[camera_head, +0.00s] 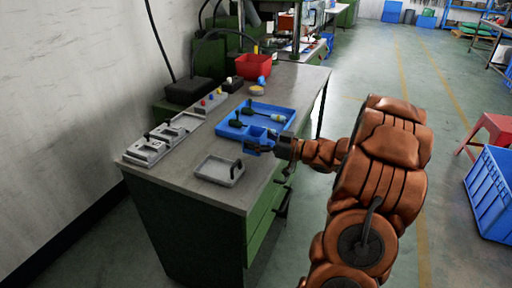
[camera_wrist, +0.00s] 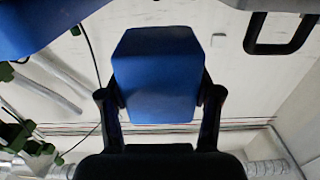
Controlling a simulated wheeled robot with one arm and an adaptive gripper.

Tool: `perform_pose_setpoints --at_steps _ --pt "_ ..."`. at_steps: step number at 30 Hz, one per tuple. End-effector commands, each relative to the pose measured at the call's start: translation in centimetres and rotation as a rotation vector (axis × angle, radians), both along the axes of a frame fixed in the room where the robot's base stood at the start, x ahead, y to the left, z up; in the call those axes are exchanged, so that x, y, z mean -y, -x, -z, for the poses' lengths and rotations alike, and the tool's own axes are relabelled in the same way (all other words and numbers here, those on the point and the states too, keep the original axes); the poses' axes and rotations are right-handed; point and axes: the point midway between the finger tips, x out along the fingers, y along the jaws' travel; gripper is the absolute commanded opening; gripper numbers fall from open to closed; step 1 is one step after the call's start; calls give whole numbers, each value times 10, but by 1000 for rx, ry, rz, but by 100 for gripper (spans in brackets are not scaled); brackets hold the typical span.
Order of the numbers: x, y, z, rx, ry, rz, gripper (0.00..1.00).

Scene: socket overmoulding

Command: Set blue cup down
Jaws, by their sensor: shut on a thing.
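The blue cup (camera_wrist: 158,75) fills the middle of the wrist view, with one dark finger on each side of it. My gripper (camera_wrist: 160,97) is shut on it. In the head view my gripper (camera_head: 271,146) reaches in from the right over the workbench (camera_head: 195,203). The cup (camera_head: 256,150) shows there as a small blue shape at the fingers, just in front of the blue tray (camera_head: 236,132). I cannot tell whether its base touches the bench. The cup's inside is hidden from me.
The blue compartment tray holds several green-and-dark parts. A grey tray with a dark handle (camera_head: 218,170) lies nearer on the bench. A grey fixture (camera_head: 150,149) stands at the left edge. A red bin (camera_head: 253,67) is at the back. Bare bench shows around the grey tray.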

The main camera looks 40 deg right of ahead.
Motion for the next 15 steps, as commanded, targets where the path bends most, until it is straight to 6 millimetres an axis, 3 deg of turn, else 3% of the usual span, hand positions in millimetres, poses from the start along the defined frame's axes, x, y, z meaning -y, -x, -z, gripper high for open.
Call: perform_pose_setpoints --at_steps 4,11,15 --pt "3 -7 1 0 0 0 37" --pt "3 -6 31 -1 -5 0 37" --pt "3 -6 36 1 -3 0 37"
